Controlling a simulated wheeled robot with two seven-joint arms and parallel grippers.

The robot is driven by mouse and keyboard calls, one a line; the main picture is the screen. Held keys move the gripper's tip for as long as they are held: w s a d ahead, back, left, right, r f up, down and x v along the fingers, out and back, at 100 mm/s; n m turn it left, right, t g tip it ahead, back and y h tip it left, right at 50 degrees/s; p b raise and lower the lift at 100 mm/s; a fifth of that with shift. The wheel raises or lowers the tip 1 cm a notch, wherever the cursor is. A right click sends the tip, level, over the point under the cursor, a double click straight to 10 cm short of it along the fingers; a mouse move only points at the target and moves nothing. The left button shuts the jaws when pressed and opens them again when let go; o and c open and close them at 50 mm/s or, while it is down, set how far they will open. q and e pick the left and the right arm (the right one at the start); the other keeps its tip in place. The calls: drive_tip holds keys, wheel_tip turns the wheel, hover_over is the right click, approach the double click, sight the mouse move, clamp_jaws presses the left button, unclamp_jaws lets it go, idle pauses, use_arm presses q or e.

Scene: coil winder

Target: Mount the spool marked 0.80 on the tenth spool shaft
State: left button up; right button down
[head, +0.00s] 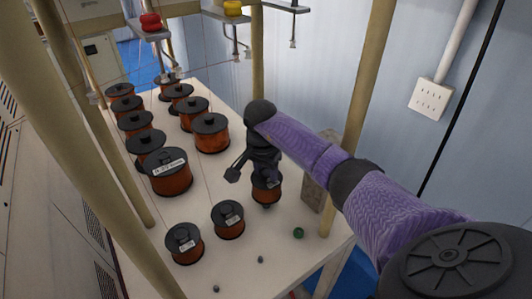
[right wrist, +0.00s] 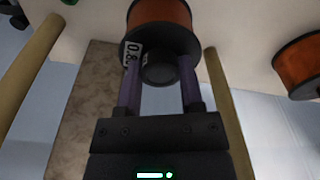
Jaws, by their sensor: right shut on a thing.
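My right gripper (head: 266,172) is shut on a copper-wire spool (head: 266,190) with black flanges, at the right side of the white table. In the right wrist view the two fingers (right wrist: 160,88) hold the dark hub of this spool (right wrist: 160,18), and its label starts "0.8"; the rest is cut off. I cannot tell whether the spool is clear of the table. Short bare pegs, one at the front (head: 260,259) and one nearer the edge (head: 216,289), stand on the table. My left gripper is not in view.
Two labelled spools stand at the front, left (head: 184,243) and middle (head: 228,219). Several more, including a large labelled one (head: 169,171), stand in rows behind. A small green knob (head: 298,232) is near the right edge. Tan posts (head: 360,110) surround the white table (head: 215,265).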

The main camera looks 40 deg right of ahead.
drive_tip(key=shift+f, duration=0.2)
idle(0.5)
drive_tip(key=shift+f+b, duration=0.65)
drive_tip(key=shift+f, duration=0.05)
drive_tip(key=shift+f+b, duration=0.3)
drive_tip(key=shift+f, duration=0.05)
drive_tip(key=shift+f+b, duration=0.55)
drive_tip(key=shift+f, duration=0.15)
drive_tip(key=shift+f, duration=0.35)
drive_tip(key=shift+f+b, duration=0.25)
drive_tip(key=shift+b, duration=0.2)
drive_tip(key=shift+c, duration=0.7)
unclamp_jaws()
drive_tip(key=shift+a, duration=0.1)
